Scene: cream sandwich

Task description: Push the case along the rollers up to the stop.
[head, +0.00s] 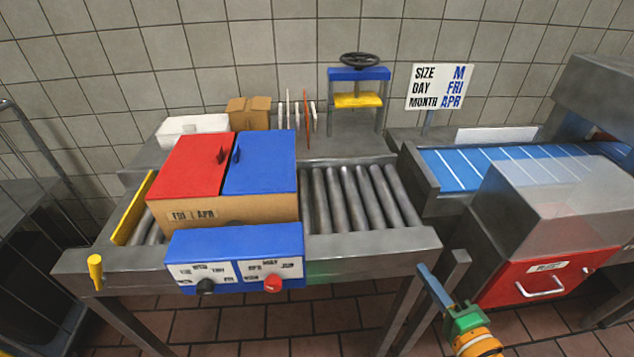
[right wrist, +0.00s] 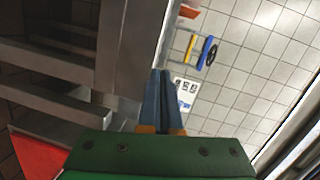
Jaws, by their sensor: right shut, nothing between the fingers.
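The case (head: 255,208) is a brown box with a red lid (head: 190,163) and a blue lid (head: 262,162), labelled FRI and APR. It sits upright on the left part of the rollers (head: 355,195). A yellow plate (head: 133,207) stands across the left end of the rollers, with a small strip of roller between it and the case. My right gripper (head: 425,272) has blue fingers, shut and empty, off the table's front right corner and well apart from the case. The fingers also show in the right wrist view (right wrist: 166,82). My left gripper is not in view.
A blue dial box (head: 236,257) with black and red knobs is on the table's front rail. A yellow peg (head: 95,268) is at the front left corner. A blue press (head: 358,90) stands behind. A blue conveyor (head: 500,165) and red drawer (head: 540,280) are at right. Rollers right of the case are bare.

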